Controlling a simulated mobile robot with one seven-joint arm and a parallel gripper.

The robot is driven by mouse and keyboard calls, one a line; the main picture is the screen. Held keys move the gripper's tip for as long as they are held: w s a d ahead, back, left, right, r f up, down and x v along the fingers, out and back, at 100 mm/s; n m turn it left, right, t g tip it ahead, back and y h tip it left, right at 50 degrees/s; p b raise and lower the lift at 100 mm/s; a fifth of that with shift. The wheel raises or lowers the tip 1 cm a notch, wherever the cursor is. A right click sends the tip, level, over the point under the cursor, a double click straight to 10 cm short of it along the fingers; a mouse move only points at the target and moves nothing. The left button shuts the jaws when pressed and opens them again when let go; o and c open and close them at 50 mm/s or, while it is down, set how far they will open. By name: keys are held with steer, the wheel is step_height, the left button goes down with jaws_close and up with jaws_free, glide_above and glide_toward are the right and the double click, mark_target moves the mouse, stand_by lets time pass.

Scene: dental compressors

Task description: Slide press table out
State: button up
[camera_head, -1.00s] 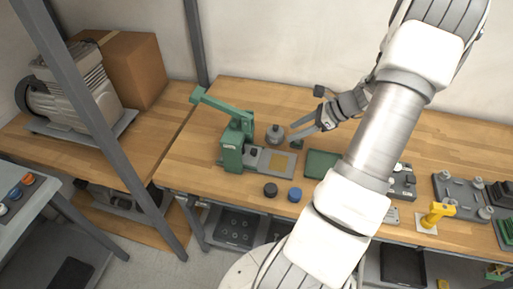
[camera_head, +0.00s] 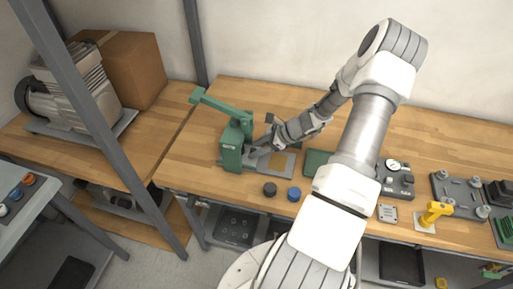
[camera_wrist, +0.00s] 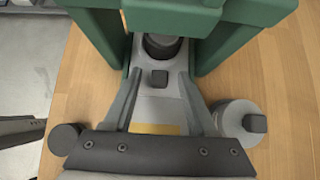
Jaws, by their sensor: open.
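The green press (camera_head: 232,150) stands on the wooden bench with its lever (camera_head: 222,104) raised. Its grey press table (camera_head: 286,158), with a yellow patch (camera_head: 278,161), extends right from the press foot. In the wrist view the table (camera_wrist: 155,108) runs under the green frame (camera_wrist: 170,18), with a small dark knob (camera_wrist: 159,78) on top. My gripper (camera_head: 257,148) is low over the table, close to the press. In the wrist view its open fingers (camera_wrist: 160,86) lie either side of the knob, with gaps visible. Whether they touch the table is unclear.
A black cap (camera_head: 270,189) and a blue cap (camera_head: 294,194) stand in front of the table. A grey cylinder with a dark knob (camera_wrist: 236,118) is close beside my right finger in the wrist view. Bench behind the press is clear.

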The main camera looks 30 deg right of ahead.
steer(key=shift+w+a+f, duration=0.1)
jaws_close()
stand_by(0.3)
stand_by(1.2)
